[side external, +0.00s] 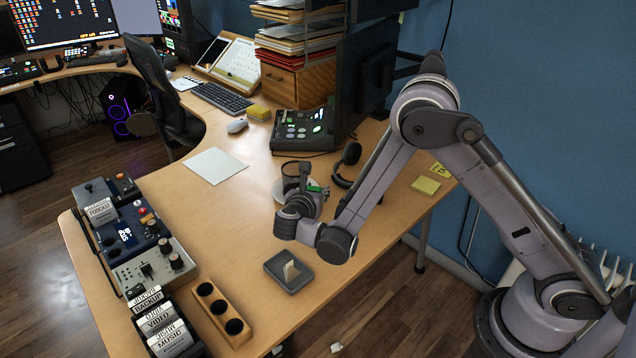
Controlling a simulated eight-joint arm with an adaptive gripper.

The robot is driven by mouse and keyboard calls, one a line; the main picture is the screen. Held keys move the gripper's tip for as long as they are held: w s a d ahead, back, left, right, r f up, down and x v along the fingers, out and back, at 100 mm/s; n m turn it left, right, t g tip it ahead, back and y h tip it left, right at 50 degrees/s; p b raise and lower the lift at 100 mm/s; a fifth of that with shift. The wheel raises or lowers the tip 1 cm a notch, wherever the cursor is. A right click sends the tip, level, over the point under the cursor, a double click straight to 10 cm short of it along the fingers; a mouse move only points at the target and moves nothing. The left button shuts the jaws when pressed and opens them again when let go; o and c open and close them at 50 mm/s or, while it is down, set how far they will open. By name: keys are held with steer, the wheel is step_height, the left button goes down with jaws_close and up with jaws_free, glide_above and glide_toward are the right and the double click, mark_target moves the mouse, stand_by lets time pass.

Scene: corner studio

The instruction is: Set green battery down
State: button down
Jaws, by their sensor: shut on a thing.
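The green battery (314,189) is a small bright green piece at the end of my gripper (312,191).
A grey tray (272,269) holding a pale upright piece is nearer the camera. A wooden block (236,336) with three dark holes lies at the front edge, beside labelled boxes (158,322). Headphones (350,154) lie close right of the gripper.

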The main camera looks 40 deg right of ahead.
steer(key=shift+m+g+h, duration=0.5)
steer(key=shift+m+g, duration=0.4)
steer(key=shift+s+a+f, duration=0.1)
steer(key=shift+s+f, duration=0.1)
steer(key=shift+f, duration=1.65)
steer(key=shift+s+a+f, duration=0.1)
steer(key=shift+s+f, duration=0.05)
steer(key=shift+f, duration=1.65)
steer(key=shift+s+f, duration=0.2)
steer(key=shift+f, duration=1.65)
steer(key=shift+f, duration=0.9)
steer(key=c, duration=0.8)
jaws_free()
